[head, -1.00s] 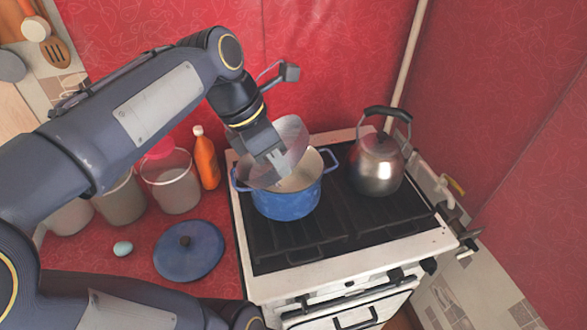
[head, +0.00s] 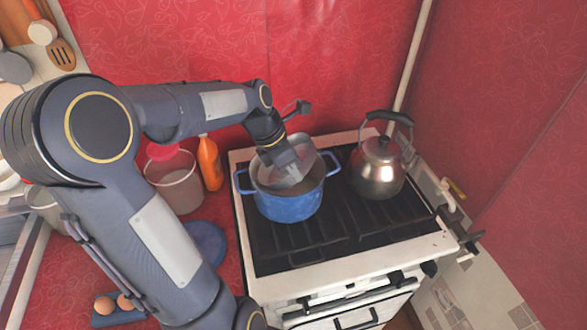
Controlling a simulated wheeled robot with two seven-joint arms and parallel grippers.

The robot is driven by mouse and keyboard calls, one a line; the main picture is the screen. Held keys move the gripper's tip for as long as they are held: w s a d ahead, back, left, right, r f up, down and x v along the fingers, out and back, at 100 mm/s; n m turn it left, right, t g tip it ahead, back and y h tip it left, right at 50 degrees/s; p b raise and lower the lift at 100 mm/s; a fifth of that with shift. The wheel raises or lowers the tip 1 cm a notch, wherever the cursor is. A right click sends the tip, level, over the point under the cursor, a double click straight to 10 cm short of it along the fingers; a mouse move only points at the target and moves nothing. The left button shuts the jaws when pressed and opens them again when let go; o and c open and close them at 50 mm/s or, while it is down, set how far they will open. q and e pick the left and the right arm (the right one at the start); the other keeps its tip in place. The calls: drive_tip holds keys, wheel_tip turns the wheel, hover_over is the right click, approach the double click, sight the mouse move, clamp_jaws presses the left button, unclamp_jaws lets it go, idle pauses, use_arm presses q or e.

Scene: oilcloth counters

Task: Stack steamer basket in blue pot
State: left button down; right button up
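The blue pot (head: 289,207) stands on the stove's left side, with its two handles out to the sides. The grey metal steamer basket (head: 303,147) is at the pot's mouth, tilted. Its lower part is down inside the rim, and its far wall stands above the rim. My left gripper (head: 289,177) reaches down over the pot and appears shut on the basket's wall. The fingertips are partly hidden, and I cannot tell if the basket touches the pot's bottom. My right gripper is not in view.
A steel kettle (head: 377,168) stands right of the pot on the black grate (head: 330,235). An orange bottle (head: 210,163) and a clear container (head: 175,183) stand left of the stove. A blue lid (head: 207,243) lies on the red counter, partly behind my arm. Eggs (head: 104,304) are at the lower left.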

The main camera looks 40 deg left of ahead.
use_arm(q)
drive_tip(key=shift+f, duration=0.55)
drive_tip(key=c, duration=1.6)
unclamp_jaws()
drive_tip(key=shift+r, duration=0.1)
